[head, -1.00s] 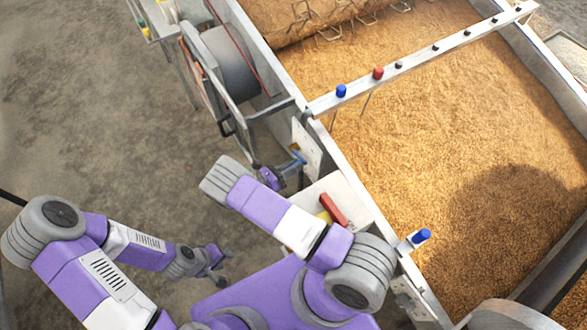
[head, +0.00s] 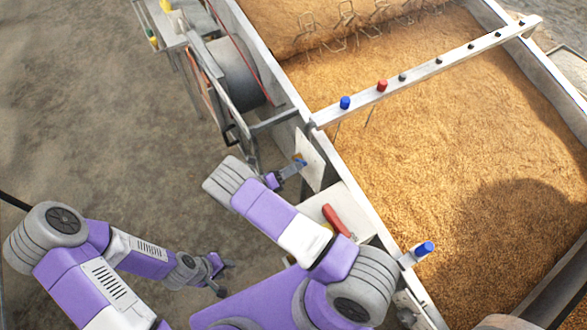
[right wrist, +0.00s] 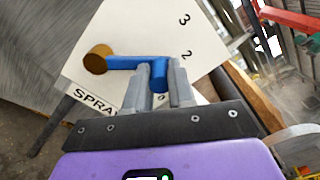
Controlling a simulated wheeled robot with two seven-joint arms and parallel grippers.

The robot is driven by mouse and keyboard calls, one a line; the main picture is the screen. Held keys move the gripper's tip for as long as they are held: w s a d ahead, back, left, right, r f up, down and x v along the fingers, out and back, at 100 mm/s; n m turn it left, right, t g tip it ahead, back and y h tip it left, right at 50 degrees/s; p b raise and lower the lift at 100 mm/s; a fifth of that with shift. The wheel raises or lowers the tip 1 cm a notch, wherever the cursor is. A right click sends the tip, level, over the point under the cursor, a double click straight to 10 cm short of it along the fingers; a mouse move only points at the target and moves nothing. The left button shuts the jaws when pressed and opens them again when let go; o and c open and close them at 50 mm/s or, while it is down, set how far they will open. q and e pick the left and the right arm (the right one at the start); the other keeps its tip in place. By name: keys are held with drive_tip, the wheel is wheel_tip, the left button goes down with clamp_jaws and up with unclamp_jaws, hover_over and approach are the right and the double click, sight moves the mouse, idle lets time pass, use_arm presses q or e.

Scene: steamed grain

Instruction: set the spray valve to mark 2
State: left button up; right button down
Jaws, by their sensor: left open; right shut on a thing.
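The spray valve's white plate (right wrist: 128,28) fills the upper part of the right wrist view, with marks 3 and 2 readable and another partly hidden low down. Its blue lever (right wrist: 128,63) runs right from a brass hub (right wrist: 97,59) and ends just below mark 2. My right gripper (right wrist: 162,82) is shut on the lever's bent handle. In the head view, the plate (head: 313,163) stands at the bin's near wall, with my right gripper (head: 294,167) against the lever. My left gripper (head: 225,276) is open and empty, low over the floor.
A tray (head: 352,197) with a red-handled tool (head: 337,220) lies below the plate. The long bin of grain (head: 430,150) has a white rail (head: 440,64) with blue and red knobs across it. A wheeled frame (head: 232,75) stands upper left; floor at left is clear.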

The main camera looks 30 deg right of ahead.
drive_tip(key=shift+r, duration=0.1)
drive_tip(key=c, duration=1)
unclamp_jaws()
drive_tip(key=shift+o, duration=0.2)
drive_tip(key=a, duration=0.7)
drive_tip(key=shift+s+a+p, duration=0.3)
